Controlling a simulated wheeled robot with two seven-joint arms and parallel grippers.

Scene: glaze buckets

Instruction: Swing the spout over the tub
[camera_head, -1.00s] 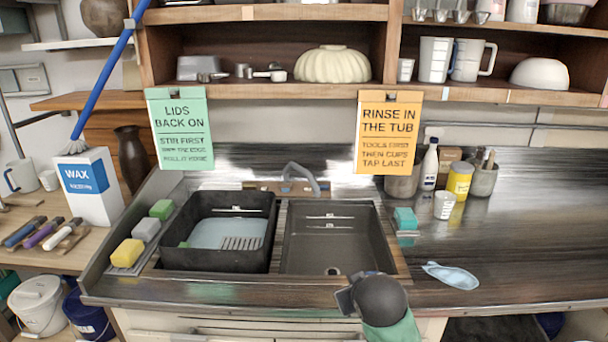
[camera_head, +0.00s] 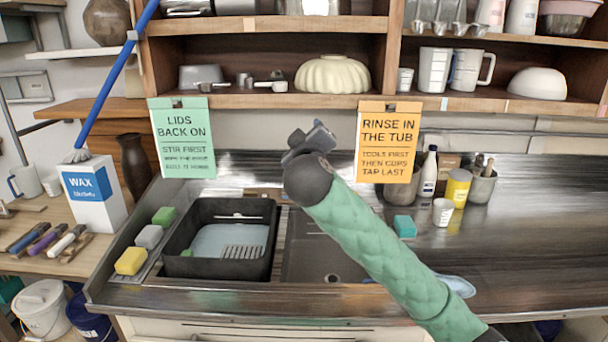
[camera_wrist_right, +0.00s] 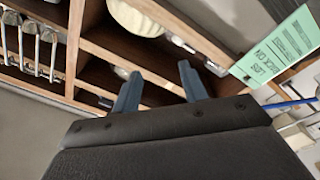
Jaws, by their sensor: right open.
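The black tub (camera_head: 176,266) sits at the left of the sink, with a pale blue bottom and a slotted grate inside. The dark right basin (camera_head: 300,262) is beside it, partly covered by my right arm. The spout is hidden behind my right gripper and forearm in the head view; only a bit of the wooden strip behind the basins shows. My right gripper (camera_head: 308,134) is raised above the back of the sink, between the two signs. In the wrist view its two blue-grey fingers (camera_wrist_right: 160,75) are apart and empty, with the shelf beyond. My left gripper is out of view.
A green sign (camera_head: 182,140) and an orange sign (camera_head: 388,145) hang from the shelf (camera_head: 260,101) close to my right gripper. Sponges (camera_head: 130,261) line the left rim. Bottles and cups stand at the back right. The right counter (camera_head: 540,240) is mostly clear.

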